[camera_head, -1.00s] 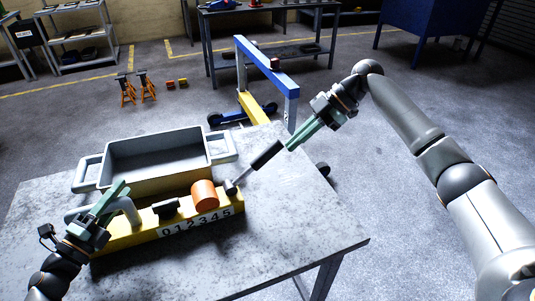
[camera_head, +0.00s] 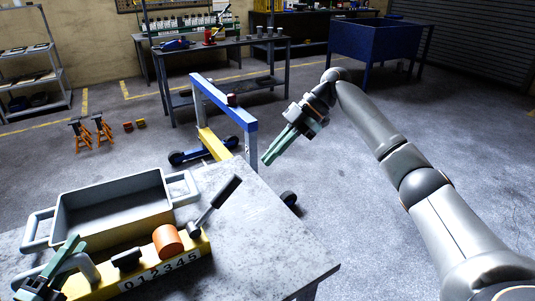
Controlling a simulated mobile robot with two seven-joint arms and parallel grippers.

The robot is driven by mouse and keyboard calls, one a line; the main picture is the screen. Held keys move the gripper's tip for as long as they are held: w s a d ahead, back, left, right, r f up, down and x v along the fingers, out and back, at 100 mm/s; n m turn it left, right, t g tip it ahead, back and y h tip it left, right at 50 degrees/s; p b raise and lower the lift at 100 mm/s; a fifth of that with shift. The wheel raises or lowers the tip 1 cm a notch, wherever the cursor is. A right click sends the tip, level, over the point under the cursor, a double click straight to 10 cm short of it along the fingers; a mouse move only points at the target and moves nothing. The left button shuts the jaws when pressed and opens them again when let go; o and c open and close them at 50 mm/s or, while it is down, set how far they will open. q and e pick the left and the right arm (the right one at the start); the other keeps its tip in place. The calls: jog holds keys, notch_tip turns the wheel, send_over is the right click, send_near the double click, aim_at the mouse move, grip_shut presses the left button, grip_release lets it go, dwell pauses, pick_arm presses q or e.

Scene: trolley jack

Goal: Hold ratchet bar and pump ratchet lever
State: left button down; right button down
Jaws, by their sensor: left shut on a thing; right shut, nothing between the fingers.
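The yellow ratchet bar (camera_head: 101,285) with printed numbers lies on the grey table in front of the tray. It carries a grey curved handle, a black block (camera_head: 127,258) and an orange cylinder (camera_head: 167,240). The ratchet lever (camera_head: 225,191), a grey rod with a black grip, tilts up to the right from the bar's right end. My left gripper (camera_head: 62,262) is shut on the grey handle (camera_head: 83,266) at the bar's left end; its arm is cut off at the lower left. My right gripper (camera_head: 267,160) is shut and empty, up and right of the lever's grip, apart from it.
A grey tray (camera_head: 60,212) with two handles stands behind the bar. The table's (camera_head: 262,245) right part is bare. A blue and yellow hoist (camera_head: 222,103) stands on the floor behind. Orange jack stands (camera_head: 80,137) are farther left.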

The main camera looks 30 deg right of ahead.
pick_arm(q)
jog(key=shift+c, duration=2.4)
grip_release()
